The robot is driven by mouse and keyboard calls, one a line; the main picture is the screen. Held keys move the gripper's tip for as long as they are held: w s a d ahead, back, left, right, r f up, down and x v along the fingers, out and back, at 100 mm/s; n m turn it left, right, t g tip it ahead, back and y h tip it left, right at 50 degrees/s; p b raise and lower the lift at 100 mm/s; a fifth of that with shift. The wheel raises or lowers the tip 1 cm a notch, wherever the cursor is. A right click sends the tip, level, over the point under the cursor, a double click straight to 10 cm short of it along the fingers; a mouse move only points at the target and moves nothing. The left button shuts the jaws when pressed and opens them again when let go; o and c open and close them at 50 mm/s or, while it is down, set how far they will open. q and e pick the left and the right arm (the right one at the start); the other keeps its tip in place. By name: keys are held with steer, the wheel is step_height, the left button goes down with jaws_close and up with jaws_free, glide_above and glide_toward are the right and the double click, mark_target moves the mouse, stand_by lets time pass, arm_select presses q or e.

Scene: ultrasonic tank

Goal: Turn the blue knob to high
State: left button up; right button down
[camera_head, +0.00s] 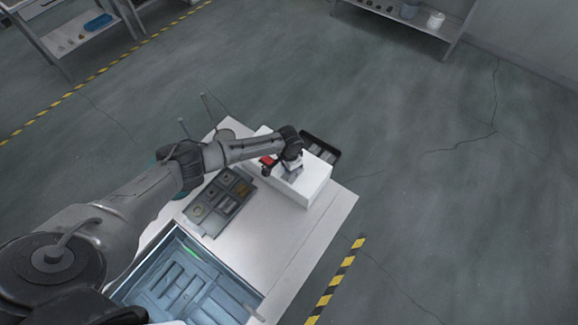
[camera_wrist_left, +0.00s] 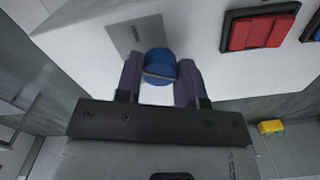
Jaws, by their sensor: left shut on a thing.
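The blue knob (camera_wrist_left: 160,66) sits on the front face of a white box, with a grey plate (camera_wrist_left: 136,34) beside it. In the left wrist view my left gripper (camera_wrist_left: 160,84) has its two dark fingers on either side of the knob and is shut on it. A lighter band crosses the knob's face. In the head view my left gripper (camera_head: 290,160) is at the white box (camera_head: 312,183), and my arm hides the knob there. My right gripper is not in view.
A red switch (camera_wrist_left: 258,32) is on the same face, right of the knob. A dark compartment tray (camera_head: 220,203) and a blue-lit tank (camera_head: 185,280) are on the white table. A dark tray (camera_head: 322,146) lies behind the box. A yellow object (camera_wrist_left: 270,127) shows lower right.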

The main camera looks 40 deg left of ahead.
arm_select(q)
steer(key=m, duration=0.5)
steer(key=shift+m+b, duration=0.35)
steer(key=shift+m, duration=0.35)
steer(key=o, duration=0.9)
step_height(320, 180, up, 14)
steer(key=shift+f+b, duration=0.1)
steer(key=shift+b, duration=0.4)
stand_by(0.5)
